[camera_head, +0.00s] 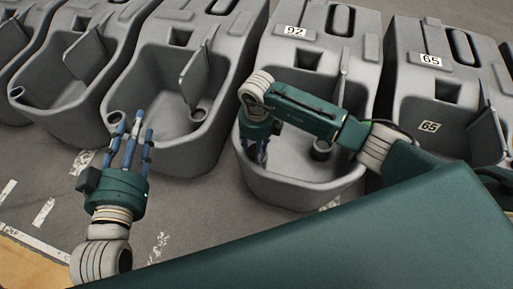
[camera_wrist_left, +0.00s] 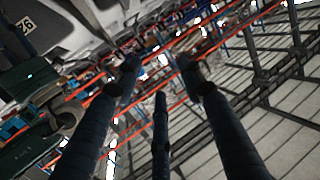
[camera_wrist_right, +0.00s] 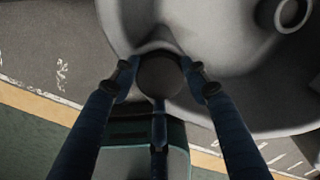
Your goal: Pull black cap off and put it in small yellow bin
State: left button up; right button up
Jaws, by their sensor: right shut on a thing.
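The black cap (camera_wrist_right: 160,75) is a dark round piece at the front rim of the grey tank marked 92 (camera_head: 298,190). In the right wrist view the fingers of my right gripper (camera_wrist_right: 162,80) are closed around it. In the head view my right gripper (camera_head: 262,154) points down into the front left of that tank, and the cap is hidden there. I cannot tell whether the cap still sits on its opening. My left gripper (camera_head: 133,130) is open and empty, fingers up, in front of the tanks; its spread fingers also show in the left wrist view (camera_wrist_left: 160,75). I see no small yellow bin.
More grey tanks (camera_head: 180,140) stand in a row on both sides, one marked 65 (camera_head: 430,100) to the right. A round opening (camera_wrist_right: 293,12) shows on the tank. The grey floor (camera_head: 165,215) at the front left is clear, with worn white lines.

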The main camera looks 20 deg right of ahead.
pick_arm(q)
jog(key=shift+s+a+f+g+y+p, duration=0.15)
jog(key=shift+f+g, duration=0.15)
jog(key=shift+f, duration=0.25)
jog(key=shift+s+a+f+g+y+p, duration=0.15)
jog(key=shift+f+g, duration=0.15)
jog(key=shift+f, duration=0.3)
jog(key=shift+s+f+g, duration=0.15)
jog(key=shift+f+g, duration=0.15)
jog(key=shift+f, duration=0.25)
pick_arm(e)
jog(key=shift+s+d+r, duration=0.2)
jog(key=shift+r, duration=0.05)
dwell(0.4)
pick_arm(q)
jog(key=shift+g, duration=0.8)
jog(key=shift+s+a+f+p, duration=0.15)
jog(key=shift+s+f, duration=0.15)
jog(key=shift+f, duration=0.3)
jog(key=shift+s+a+f+p, duration=0.15)
jog(key=shift+s+f, duration=0.15)
jog(key=shift+f, duration=0.25)
jog(key=shift+s+a+f, duration=0.15)
jog(key=shift+s+f, duration=0.15)
jog(key=shift+f, duration=0.3)
pick_arm(e)
jog(key=shift+r, duration=0.4)
